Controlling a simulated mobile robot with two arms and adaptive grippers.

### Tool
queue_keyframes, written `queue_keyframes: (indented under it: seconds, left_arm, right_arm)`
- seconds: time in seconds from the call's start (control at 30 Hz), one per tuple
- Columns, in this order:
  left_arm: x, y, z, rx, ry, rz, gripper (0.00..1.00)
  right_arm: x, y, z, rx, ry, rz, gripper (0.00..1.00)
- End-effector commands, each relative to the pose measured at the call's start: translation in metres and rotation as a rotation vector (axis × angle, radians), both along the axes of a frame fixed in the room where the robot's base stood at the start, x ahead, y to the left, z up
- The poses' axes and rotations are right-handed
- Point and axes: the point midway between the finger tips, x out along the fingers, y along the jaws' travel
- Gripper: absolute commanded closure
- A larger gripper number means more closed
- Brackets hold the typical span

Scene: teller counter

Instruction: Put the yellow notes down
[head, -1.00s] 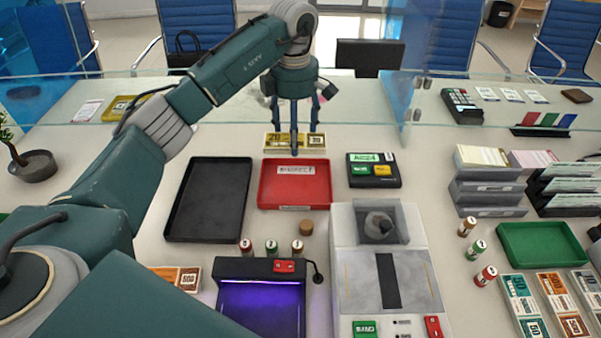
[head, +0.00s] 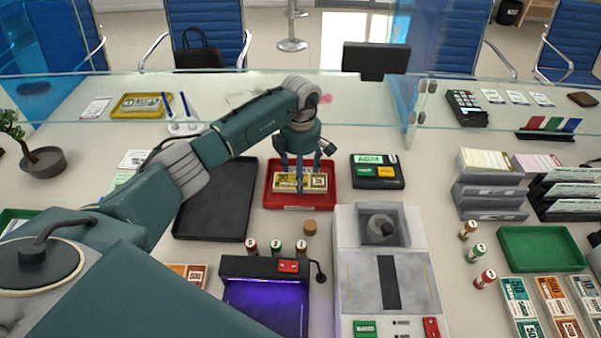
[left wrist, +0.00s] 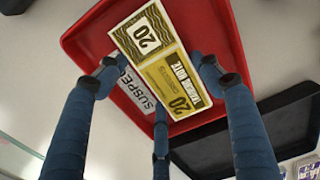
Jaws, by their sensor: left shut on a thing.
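The yellow notes (head: 316,182) are a banded bundle marked 20. They show large in the left wrist view (left wrist: 160,62). My left gripper (head: 301,172) is shut on them from above, with its blue fingers around the bundle. The notes are over the red tray (head: 272,199), and their far corner comes near its rim in the left wrist view. I cannot tell whether they touch the tray floor. The tray's label, reading "SUSPECT" in the left wrist view (left wrist: 135,92), is partly covered. My right gripper is not in view.
A black tray (head: 215,205) lies left of the red tray and a black stamp box (head: 377,171) to its right. A glass screen (head: 250,95) crosses behind. Coin rolls (head: 276,249), a UV lamp box (head: 262,268) and a grey counting machine (head: 385,260) stand in front.

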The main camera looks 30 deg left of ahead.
Motion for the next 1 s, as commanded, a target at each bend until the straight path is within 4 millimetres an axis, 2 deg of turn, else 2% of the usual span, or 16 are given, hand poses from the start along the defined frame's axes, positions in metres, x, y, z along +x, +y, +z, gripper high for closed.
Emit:
queue_keyframes:
  seconds: [0.27, 0.3, 0.37, 0.63, 0.77, 0.87, 1.0]
  left_arm:
    - [0.0, 0.0, -0.004, -0.001, 0.0, 0.0, 0.67]
    - [0.0, 0.0, -0.003, -0.001, 0.0, 0.0, 0.27]
    - [0.0, 0.0, -0.003, -0.001, 0.0, 0.0, 0.16]
    - [0.0, 0.0, -0.002, -0.001, 0.0, 0.0, 0.16]
    - [0.0, 0.0, 0.004, 0.0, -0.001, 0.0, 0.16]
    - [0.002, 0.0, 0.017, -0.001, -0.005, -0.002, 0.16]
    - [0.002, 0.0, 0.046, 0.001, -0.006, -0.002, 0.16]
  right_arm:
    - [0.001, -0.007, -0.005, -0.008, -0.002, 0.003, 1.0]
    - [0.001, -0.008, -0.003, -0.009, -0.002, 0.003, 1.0]
    - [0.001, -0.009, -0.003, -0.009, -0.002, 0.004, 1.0]
    - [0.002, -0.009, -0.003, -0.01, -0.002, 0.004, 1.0]
    - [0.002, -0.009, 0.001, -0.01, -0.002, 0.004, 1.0]
    - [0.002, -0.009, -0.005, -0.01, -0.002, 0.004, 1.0]
    - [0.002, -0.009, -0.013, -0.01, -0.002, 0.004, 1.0]
